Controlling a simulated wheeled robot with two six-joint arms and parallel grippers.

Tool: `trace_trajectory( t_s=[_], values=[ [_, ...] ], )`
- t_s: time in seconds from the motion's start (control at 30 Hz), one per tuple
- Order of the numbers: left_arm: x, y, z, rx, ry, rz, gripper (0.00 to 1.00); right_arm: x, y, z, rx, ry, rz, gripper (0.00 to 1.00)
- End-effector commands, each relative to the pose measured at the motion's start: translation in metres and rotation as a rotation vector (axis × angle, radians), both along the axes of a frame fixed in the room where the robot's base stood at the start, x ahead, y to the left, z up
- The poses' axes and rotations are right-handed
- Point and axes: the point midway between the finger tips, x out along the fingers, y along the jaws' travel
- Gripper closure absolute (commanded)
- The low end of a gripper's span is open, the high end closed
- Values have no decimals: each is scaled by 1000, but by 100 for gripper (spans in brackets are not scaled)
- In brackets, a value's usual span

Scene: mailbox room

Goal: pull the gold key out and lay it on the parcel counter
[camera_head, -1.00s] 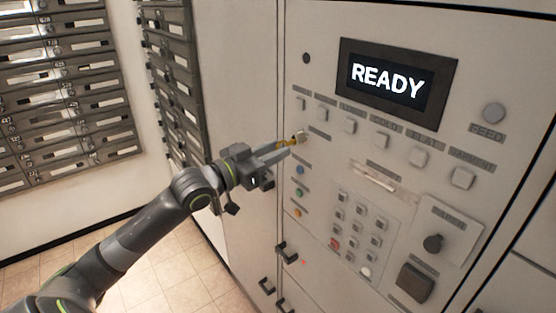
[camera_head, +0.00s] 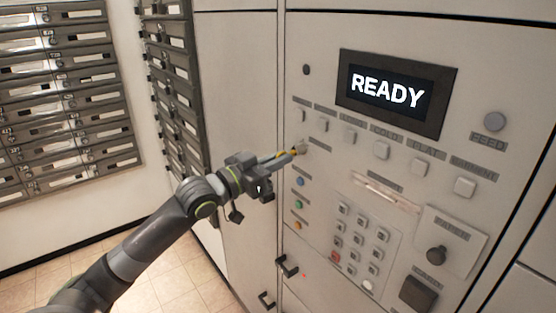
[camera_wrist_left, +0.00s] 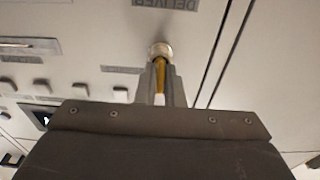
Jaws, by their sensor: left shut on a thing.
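The gold key (camera_wrist_left: 159,76) is between the fingers of my left gripper (camera_wrist_left: 161,92). In the head view only a bit of gold shows at the tips of the left gripper (camera_head: 289,155). The key's far end meets a round silver lock (camera_wrist_left: 160,50) on the pale machine panel. The lock also shows in the head view (camera_head: 301,147). How deep the key sits in it cannot be told. The fingers are shut on the key, close to the panel. No parcel counter can be made out. My right gripper is not in view.
The panel carries a READY screen (camera_head: 388,92), several square buttons, a keypad (camera_head: 359,236) and a dark knob (camera_head: 437,254). Black handles (camera_head: 287,266) stick out low on the cabinet. Dark mailboxes (camera_head: 50,100) line the left wall. Tiled floor (camera_head: 180,285) lies below my arm.

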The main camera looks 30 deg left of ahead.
Motion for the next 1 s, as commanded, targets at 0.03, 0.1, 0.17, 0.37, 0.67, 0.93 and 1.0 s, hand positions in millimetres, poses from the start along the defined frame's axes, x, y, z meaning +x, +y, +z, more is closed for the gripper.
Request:
trace_trajectory(
  t_s=[0.03, 0.1, 0.17, 0.37, 0.67, 0.93, 1.0],
  values=[
    [-1, 0, 0, 0, 1, 0, 100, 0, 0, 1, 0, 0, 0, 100],
    [-3, 1, 1, 1, 1, 1, 100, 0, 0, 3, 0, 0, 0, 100],
    [-4, 2, 1, 1, 1, 1, 100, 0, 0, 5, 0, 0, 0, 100],
    [-10, 5, 1, 1, 1, 2, 100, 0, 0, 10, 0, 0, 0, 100],
    [-18, 8, 1, 0, 1, 1, 100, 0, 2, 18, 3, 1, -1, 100],
    [-26, 11, 1, 1, 1, 1, 100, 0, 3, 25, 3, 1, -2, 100],
    [-27, 12, 1, 2, 1, 1, 100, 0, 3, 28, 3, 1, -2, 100]
  ],
)
